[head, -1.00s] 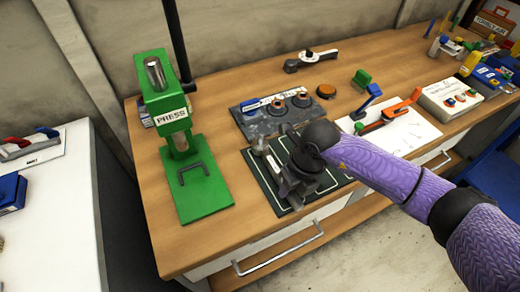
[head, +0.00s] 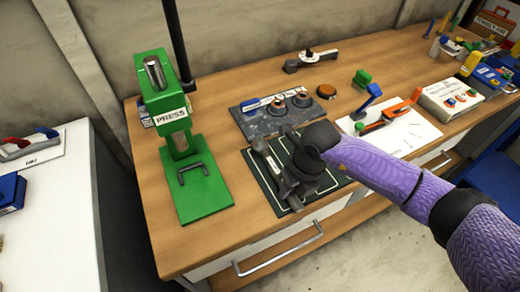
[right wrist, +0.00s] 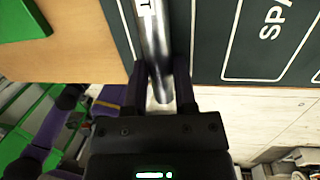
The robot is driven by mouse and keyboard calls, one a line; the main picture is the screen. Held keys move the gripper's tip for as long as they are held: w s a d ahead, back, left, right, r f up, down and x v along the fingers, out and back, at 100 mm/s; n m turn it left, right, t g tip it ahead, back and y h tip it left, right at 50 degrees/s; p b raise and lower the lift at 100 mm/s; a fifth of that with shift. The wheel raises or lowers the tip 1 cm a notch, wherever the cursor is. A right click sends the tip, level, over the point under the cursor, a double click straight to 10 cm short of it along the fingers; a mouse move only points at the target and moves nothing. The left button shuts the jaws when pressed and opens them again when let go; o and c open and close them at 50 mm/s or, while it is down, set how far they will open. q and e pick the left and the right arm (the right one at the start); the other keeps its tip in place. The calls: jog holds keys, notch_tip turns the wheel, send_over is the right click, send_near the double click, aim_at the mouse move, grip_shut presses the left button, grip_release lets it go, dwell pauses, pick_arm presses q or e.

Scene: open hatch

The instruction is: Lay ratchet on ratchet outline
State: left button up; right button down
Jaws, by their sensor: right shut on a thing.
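The ratchet (head: 262,148) is a grey metal tool over the left part of a dark mat (head: 255,177) with white outlines, on the wooden bench. In the right wrist view its shiny handle (right wrist: 155,40) runs along the mat, its end near the mat's front edge. My right gripper (right wrist: 165,88) is shut on this handle; it also shows in the head view (head: 287,198). The ratchet's own outline is largely hidden; I cannot tell whether the tool touches the mat. My left gripper is not in view.
A green press (head: 172,130) stands left of the mat. Behind the mat is a grey tray (head: 262,122) with round parts. A white board (head: 405,135) with an orange-handled tool lies to the right. Another tool (head: 310,58) lies at the back. A drawer handle (head: 280,250) is in front.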

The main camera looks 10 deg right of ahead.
grip_release()
jog(key=shift+f, duration=0.1)
dwell(0.5)
jog(key=r+p, duration=0.1)
jog(key=r, duration=0.1)
jog(key=r+p, duration=0.1)
jog(key=shift+s+d+p, duration=0.1)
jog(key=shift+d+p, duration=0.15)
jog(key=shift+p, duration=0.1)
jog(key=r+p, duration=0.3)
jog(key=r, duration=0.1)
jog(key=shift+s+d, duration=0.1)
jog(key=shift+d, duration=0.25)
jog(key=shift+f, duration=0.1)
